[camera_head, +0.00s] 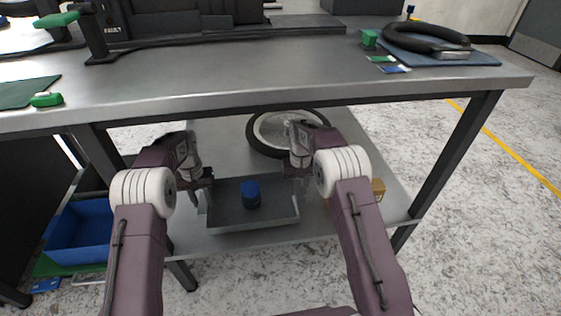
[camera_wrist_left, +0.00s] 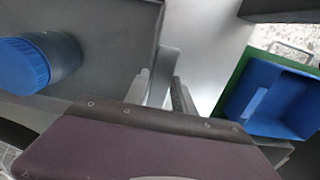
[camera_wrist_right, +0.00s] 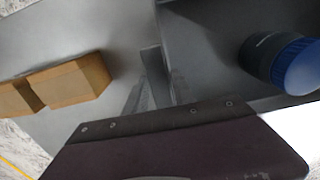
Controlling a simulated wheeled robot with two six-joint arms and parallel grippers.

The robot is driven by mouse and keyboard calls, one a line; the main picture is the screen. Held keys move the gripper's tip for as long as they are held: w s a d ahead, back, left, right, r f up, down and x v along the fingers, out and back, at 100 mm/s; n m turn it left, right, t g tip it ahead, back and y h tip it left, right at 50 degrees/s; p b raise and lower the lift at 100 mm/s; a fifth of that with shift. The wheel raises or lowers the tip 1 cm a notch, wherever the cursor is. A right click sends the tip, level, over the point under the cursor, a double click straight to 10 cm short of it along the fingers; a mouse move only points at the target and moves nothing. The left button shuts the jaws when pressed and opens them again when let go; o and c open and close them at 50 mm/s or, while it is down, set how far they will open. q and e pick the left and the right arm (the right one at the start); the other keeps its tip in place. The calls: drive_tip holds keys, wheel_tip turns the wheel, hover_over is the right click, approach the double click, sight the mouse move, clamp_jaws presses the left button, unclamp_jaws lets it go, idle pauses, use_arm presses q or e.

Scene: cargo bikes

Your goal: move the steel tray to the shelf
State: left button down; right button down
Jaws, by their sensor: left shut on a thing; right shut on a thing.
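The steel tray (camera_head: 272,216) is a shallow grey tray at the lower shelf (camera_head: 222,133) under the workbench. A blue capped jar (camera_head: 250,193) stands inside it; the jar also shows in the left wrist view (camera_wrist_left: 40,62) and the right wrist view (camera_wrist_right: 280,62). My left gripper (camera_head: 203,203) is shut on the tray's left wall, and the wall passes between its fingers in the left wrist view (camera_wrist_left: 166,88). My right gripper (camera_head: 299,180) is shut on the tray's right side, partly hidden by my arm. I cannot tell whether the tray's base touches the shelf.
A bike wheel (camera_head: 262,148) lies on the shelf behind the tray. Tan blocks (camera_head: 378,188) sit right of it, close to my right arm. The workbench top (camera_head: 250,75) overhangs above. A blue bin (camera_head: 78,238) stands at the lower left, beyond a table leg.

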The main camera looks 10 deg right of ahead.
use_arm(q)
drive_tip(key=shift+f+b, duration=0.4)
drive_tip(key=shift+f, duration=0.3)
use_arm(e)
drive_tip(key=shift+f, duration=0.7)
use_arm(q)
drive_tip(key=c, duration=1.4)
unclamp_jaws()
use_arm(e)
drive_tip(key=c, duration=1.4)
unclamp_jaws()
use_arm(q)
drive_tip(key=o, duration=0.3)
use_arm(e)
drive_tip(key=o, duration=0.3)
use_arm(q)
drive_tip(key=shift+o, duration=0.2)
drive_tip(key=shift+r, duration=0.1)
use_arm(e)
drive_tip(key=shift+o, duration=0.2)
drive_tip(key=shift+r, duration=0.1)
use_arm(q)
wheel_tip(320, 180, up, 12)
use_arm(e)
wheel_tip(320, 180, up, 12)
